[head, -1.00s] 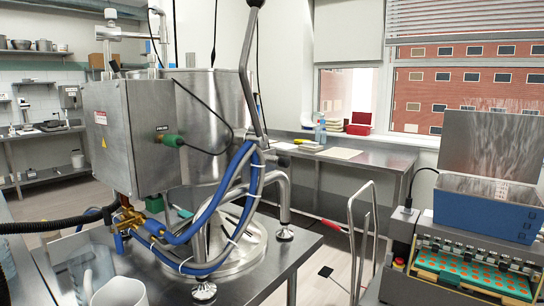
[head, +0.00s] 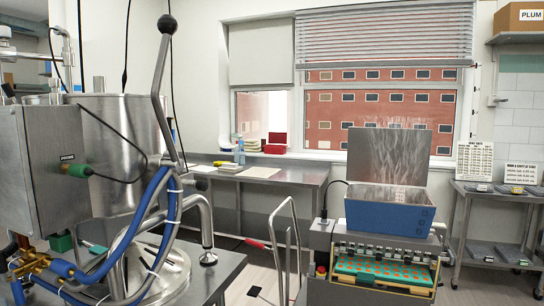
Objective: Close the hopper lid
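The hopper (head: 386,216) is a blue box on top of the depositor machine, right of centre in the head view. Its metal lid (head: 389,155) stands upright, hinged along the hopper's back edge, so the hopper is open at the top. A green mould tray with orange cavities (head: 384,269) sits in the machine below the hopper. Neither of my grippers is in view.
A steel kettle (head: 118,130) with a control box, a long lever and blue hoses fills the left. A cart with a tall handle (head: 284,240) stands between it and the depositor. A bench (head: 262,177) runs under the window. A shelf cart (head: 500,200) stands at right.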

